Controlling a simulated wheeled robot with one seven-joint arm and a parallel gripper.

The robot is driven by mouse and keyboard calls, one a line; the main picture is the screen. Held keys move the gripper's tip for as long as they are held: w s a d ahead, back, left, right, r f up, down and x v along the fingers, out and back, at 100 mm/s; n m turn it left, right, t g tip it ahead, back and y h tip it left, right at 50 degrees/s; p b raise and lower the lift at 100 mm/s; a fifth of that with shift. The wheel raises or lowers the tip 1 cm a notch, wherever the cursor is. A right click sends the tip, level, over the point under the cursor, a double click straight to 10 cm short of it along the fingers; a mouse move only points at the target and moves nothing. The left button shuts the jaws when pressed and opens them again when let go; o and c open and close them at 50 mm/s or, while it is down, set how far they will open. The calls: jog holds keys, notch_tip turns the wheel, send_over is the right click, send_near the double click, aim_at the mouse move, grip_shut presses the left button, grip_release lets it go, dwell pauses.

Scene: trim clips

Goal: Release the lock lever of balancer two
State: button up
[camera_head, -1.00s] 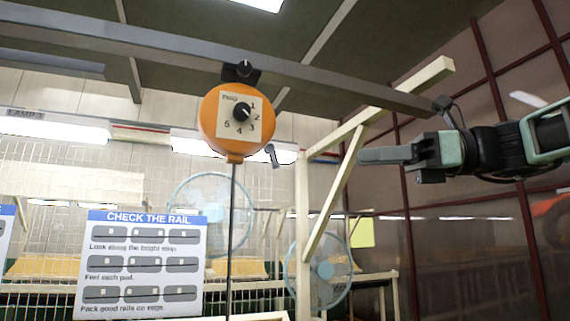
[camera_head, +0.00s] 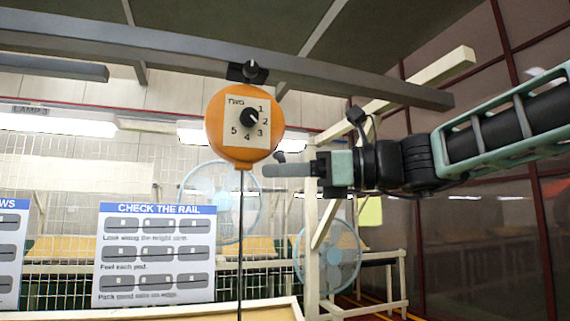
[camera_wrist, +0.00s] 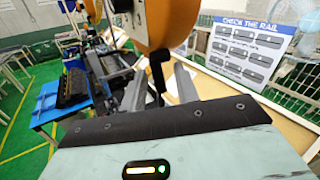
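Balancer two, an orange round housing (camera_head: 244,105) labelled TWO, hangs under the rail with a black knob (camera_head: 249,117) on its numbered dial. The knob points toward 2. The dark lock lever (camera_head: 280,156) at its lower right is partly hidden behind my gripper (camera_head: 268,170). In the wrist view the orange housing (camera_wrist: 152,28) is at the top, and the lever (camera_wrist: 157,78) hangs down between the two grey fingers of my gripper (camera_wrist: 160,85). The fingers are apart, one on each side of the lever; I cannot tell if either touches it.
A grey rail (camera_head: 345,80) runs overhead. A cable (camera_head: 240,250) drops from the balancer. A pale wooden post and brace (camera_head: 325,222) stand behind my gripper. A CHECK THE RAIL board (camera_head: 153,253) is at lower left. Other hanging equipment shows in the wrist view.

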grip_shut()
jog(key=shift+f+b, duration=0.1)
jog(key=shift+b, duration=0.2)
jog(key=shift+f+b, duration=0.15)
jog(key=shift+b, duration=0.35)
jog(key=b, duration=0.1)
jog(key=y+b, duration=0.1)
jog(key=shift+a+f+m+t+b, duration=0.1)
jog(key=shift+f+m+t+b, duration=0.1)
jog(key=shift+m+t+b, duration=0.15)
jog(key=shift+a+r+m+y+b, duration=0.15)
jog(key=shift+r+m+y+b, duration=0.3)
jog(key=shift+b, duration=0.65)
jog(key=shift+s, duration=0.1)
